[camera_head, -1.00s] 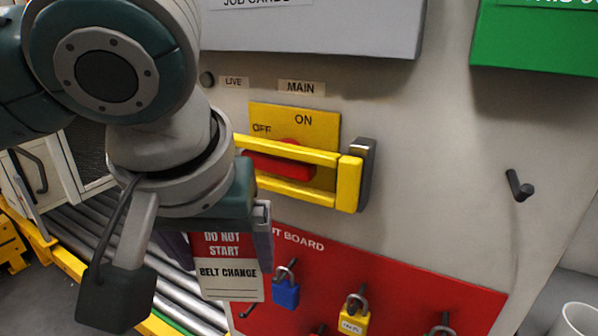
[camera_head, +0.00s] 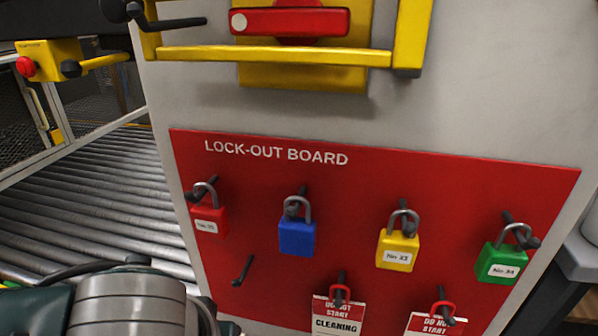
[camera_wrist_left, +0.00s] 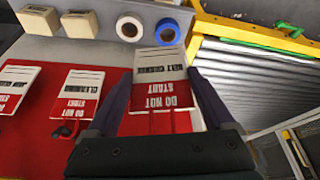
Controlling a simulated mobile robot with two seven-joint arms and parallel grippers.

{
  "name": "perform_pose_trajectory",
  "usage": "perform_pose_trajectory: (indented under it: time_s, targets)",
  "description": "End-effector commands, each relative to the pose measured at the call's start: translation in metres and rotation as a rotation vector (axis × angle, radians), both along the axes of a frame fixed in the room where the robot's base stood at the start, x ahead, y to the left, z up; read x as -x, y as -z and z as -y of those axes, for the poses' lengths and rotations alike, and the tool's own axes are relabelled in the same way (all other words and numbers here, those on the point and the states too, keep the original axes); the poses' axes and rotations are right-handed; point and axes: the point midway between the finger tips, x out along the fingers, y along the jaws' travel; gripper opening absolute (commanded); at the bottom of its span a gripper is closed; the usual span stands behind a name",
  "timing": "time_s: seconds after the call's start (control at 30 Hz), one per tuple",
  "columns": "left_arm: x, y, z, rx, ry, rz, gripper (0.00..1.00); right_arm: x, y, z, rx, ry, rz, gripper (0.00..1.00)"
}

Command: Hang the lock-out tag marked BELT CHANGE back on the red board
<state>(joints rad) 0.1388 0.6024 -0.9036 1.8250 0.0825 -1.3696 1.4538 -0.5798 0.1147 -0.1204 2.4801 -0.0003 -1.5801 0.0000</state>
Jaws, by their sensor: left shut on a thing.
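My left gripper (camera_wrist_left: 162,104) shows in the left wrist view, shut on the red-and-white BELT CHANGE tag (camera_wrist_left: 160,68). The tag appears upside down between the two dark fingers. In the head view only part of my left arm shows at the bottom left; the gripper and tag are out of frame. The red lock-out board (camera_head: 270,180) fills the lower middle of the head view. A bare dark hook (camera_head: 243,270) sticks out at its lower left, below the red padlock. The CLEANING tag (camera_head: 338,316) and another tag (camera_head: 432,323) hang to its right. My right gripper is not in view.
Red (camera_head: 209,219), blue (camera_head: 297,238), yellow (camera_head: 398,251) and green (camera_head: 497,263) padlocks hang along the board's upper row. A yellow rail (camera_head: 275,55) juts out above. A roller conveyor (camera_head: 90,200) lies left. The wrist view shows tape rolls (camera_wrist_left: 129,28) and boxes beyond the board.

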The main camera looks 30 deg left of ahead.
Motion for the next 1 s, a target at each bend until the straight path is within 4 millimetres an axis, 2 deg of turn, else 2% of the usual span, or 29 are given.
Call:
perform_pose_trajectory:
  time_s: [1.0]
  targets:
    - [-0.066,0.009,-0.016,-0.002,0.0,0.002,0.33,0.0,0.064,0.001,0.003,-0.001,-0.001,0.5]
